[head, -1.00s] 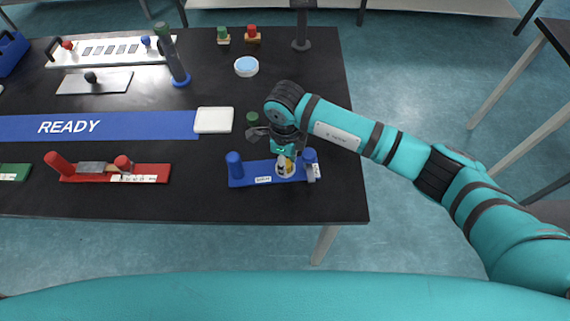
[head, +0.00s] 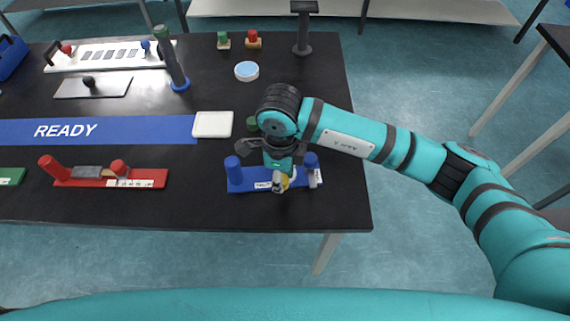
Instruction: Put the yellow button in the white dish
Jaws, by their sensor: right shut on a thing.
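My right gripper (head: 281,182) points down at the blue stand (head: 235,180) near the table's front right. It is shut on the yellow button (head: 286,183), which shows only as a small yellow patch between the fingers. I cannot tell whether the button touches the stand. The white dish (head: 213,124), a shallow square tray, lies empty behind and left of the gripper, at the right end of the blue READY strip. My left gripper is not in view.
A red stand (head: 140,179) lies to the left. A green knob (head: 252,123) is close behind my gripper. A round blue-and-white piece (head: 247,71) and a dark post (head: 302,35) stand farther back. The table is clear between the dish and the red stand.

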